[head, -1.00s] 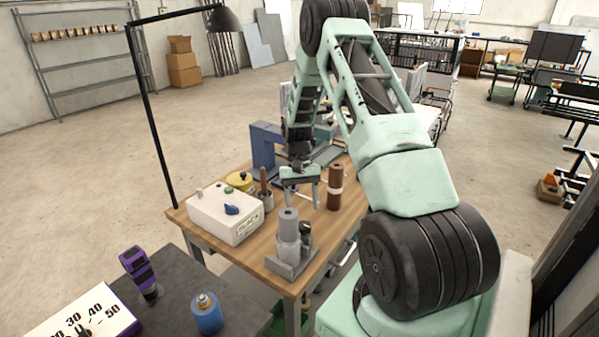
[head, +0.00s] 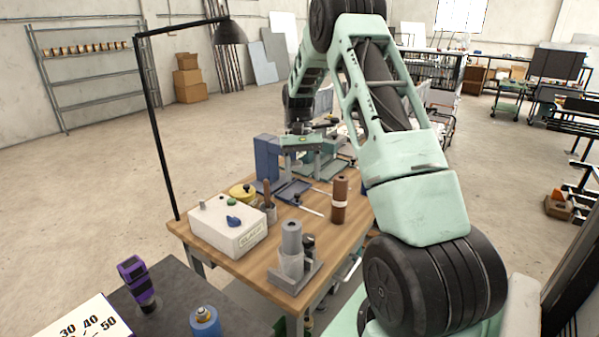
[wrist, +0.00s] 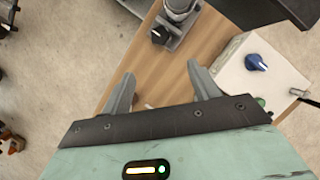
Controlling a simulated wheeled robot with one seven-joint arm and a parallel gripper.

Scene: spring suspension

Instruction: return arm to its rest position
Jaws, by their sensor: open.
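My arm arches over the wooden workbench (head: 235,262). In the head view my gripper (head: 302,168) hangs above the far part of the bench, in front of the blue press frame (head: 265,160). In the wrist view its two grey fingers stand wide apart, and the gripper (wrist: 160,70) is open with nothing between the fingers. The bench top shows beyond them. The exact height of the gripper above the bench is hard to tell.
On the bench stand a white control box (head: 228,228), a grey spring fixture (head: 291,262), a brown cylinder (head: 339,200) and a yellow round part (head: 242,193). A black lamp (head: 160,120) rises at the left corner. The floor to the left is clear.

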